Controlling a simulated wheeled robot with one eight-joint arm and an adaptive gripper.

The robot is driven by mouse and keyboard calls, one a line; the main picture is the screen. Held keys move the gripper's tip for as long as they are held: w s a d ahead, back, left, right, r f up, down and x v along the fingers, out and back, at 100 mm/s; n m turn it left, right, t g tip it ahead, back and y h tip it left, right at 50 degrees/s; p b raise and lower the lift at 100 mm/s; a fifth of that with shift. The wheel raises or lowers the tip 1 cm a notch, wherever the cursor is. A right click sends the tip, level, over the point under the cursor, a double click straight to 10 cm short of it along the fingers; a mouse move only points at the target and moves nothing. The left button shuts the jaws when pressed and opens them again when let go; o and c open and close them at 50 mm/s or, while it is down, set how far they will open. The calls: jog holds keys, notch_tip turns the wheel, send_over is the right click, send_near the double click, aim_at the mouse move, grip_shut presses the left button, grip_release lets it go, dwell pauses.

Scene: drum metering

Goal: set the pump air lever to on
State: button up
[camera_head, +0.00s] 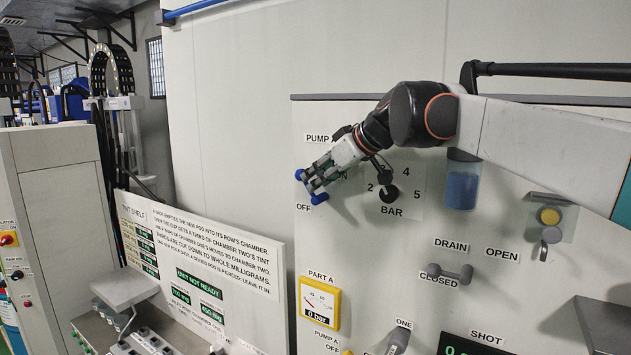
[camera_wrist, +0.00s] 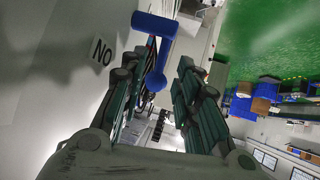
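The pump air lever (camera_head: 319,198) is blue and sits on the grey panel under the "PUMP" label (camera_head: 317,138), partly covered by my gripper. In the wrist view the lever (camera_wrist: 155,24) shows a thick blue end, a thin blue bar and a round blue knob. The "OFF" label (camera_head: 303,207) is just below left of the lever. The "ON" label (camera_wrist: 102,50) shows upside down in the wrist view. My gripper (camera_head: 313,184) is at the lever. In the wrist view its two fingers (camera_wrist: 157,88) are apart, with the knob in the gap. Contact cannot be told.
A bar dial (camera_head: 389,193) is right of my gripper. A blue-filled cylinder (camera_head: 462,189) hangs under my arm. A tint shelf sign (camera_head: 200,270) stands left.

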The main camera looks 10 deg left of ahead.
jog(key=v, duration=0.9)
jog(key=shift+s+d+r, duration=0.1)
jog(key=shift+s, duration=0.05)
